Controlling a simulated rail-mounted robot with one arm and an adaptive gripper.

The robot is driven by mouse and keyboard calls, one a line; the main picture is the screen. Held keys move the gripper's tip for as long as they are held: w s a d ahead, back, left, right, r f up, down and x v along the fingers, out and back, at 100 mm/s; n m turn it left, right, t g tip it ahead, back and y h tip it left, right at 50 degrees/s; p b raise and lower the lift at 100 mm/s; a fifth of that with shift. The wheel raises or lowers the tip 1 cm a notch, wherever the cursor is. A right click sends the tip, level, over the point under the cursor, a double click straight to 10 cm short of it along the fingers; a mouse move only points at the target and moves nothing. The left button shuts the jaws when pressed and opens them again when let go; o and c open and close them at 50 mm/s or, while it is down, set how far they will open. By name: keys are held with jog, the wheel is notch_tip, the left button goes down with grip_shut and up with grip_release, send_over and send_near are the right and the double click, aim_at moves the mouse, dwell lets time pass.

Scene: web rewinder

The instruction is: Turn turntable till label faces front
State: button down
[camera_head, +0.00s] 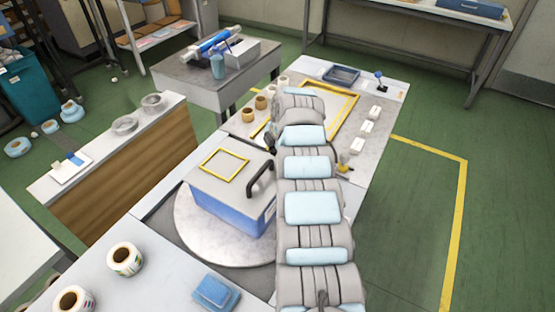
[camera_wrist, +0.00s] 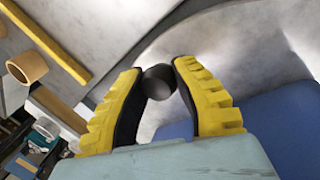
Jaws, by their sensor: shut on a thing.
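The round grey turntable (camera_head: 205,245) lies in the bench, and it also shows in the wrist view (camera_wrist: 235,50). A box (camera_head: 225,211) with blue sides and a grey top stands on it. A yellow frame outline (camera_head: 224,164) marks the box top, and a black handle (camera_head: 261,178) rises at its right edge. I cannot make out a label on the visible sides. In the wrist view my gripper (camera_wrist: 160,68) has its yellow, black-padded fingers shut on a dark round peg (camera_wrist: 158,84). The peg's base is hidden. The head view hides my gripper behind my arm.
Two label rolls (camera_head: 125,259) and a blue block (camera_head: 215,292) lie on the near bench. A yellow-marked area (camera_head: 349,98), white blocks (camera_head: 362,145) and brown rolls (camera_head: 261,103) are at the back. Green floor (camera_head: 405,215) is clear on the right.

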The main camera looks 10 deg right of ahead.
jog(key=shift+w+a+f+b, duration=0.1)
jog(key=shift+a+b, duration=0.1)
jog(key=shift+b, duration=0.3)
jog(key=c, duration=0.7)
grip_release()
jog(key=shift+a, duration=0.2)
jog(key=shift+d, duration=0.15)
jog(key=shift+r, duration=0.2)
jog(key=shift+d+r, duration=0.15)
jog(key=shift+r, duration=0.3)
jog(key=shift+v, duration=5.4)
